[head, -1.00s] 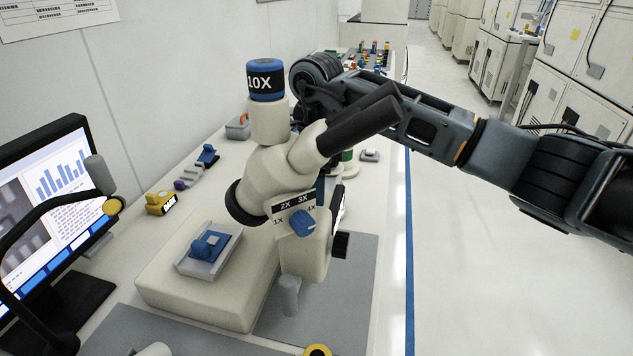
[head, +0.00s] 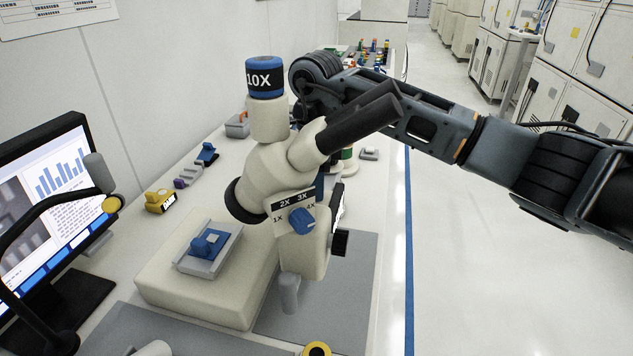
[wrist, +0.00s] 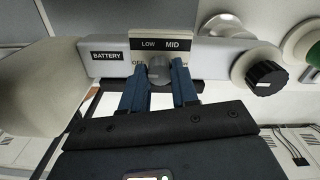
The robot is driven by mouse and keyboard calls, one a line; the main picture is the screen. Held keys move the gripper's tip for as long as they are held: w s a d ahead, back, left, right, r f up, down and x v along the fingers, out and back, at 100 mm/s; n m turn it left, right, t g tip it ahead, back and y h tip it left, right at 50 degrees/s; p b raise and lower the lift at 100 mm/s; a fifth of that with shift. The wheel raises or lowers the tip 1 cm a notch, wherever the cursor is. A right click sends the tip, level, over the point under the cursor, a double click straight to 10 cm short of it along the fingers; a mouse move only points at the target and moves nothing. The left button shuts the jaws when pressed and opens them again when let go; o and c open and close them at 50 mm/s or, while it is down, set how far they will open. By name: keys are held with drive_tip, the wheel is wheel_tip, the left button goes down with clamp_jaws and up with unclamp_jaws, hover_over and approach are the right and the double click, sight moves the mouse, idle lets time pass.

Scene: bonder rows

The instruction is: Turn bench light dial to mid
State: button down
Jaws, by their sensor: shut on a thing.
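In the wrist view, the bench light dial (wrist: 159,70) is a small grey knob in front of a cream plate (wrist: 165,47) marked LOW and MID, with OFF partly hidden at its left. My gripper (wrist: 160,83) has its two blue fingers on either side of the dial and is shut on it. The dial's pointer is hard to make out, so I cannot tell its setting. In the head view, the microscope hides the dial and my gripper.
A grey bar labelled BATTERY (wrist: 106,57) carries the plate. A black knob (wrist: 266,78) sits to its right. In the head view, the cream microscope (head: 268,165) with a blue 2X/3X knob (head: 302,221) stands before my arm. A monitor (head: 50,205) is at left.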

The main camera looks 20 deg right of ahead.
drive_tip(key=shift+m, duration=0.3)
drive_tip(key=m, duration=0.4)
drive_tip(key=shift+m, duration=0.4)
drive_tip(key=m, duration=0.6)
drive_tip(key=shift+p, duration=0.3)
drive_tip(key=m, duration=0.6)
drive_tip(key=shift+m+p, duration=0.3)
drive_tip(key=shift+p, duration=0.1)
drive_tip(key=m+p, duration=0.1)
drive_tip(key=m, duration=0.4)
drive_tip(key=shift+m, duration=0.3)
drive_tip(key=shift+w, duration=0.1)
drive_tip(key=c, duration=0.9)
unclamp_jaws()
drive_tip(key=shift+o, duration=0.2)
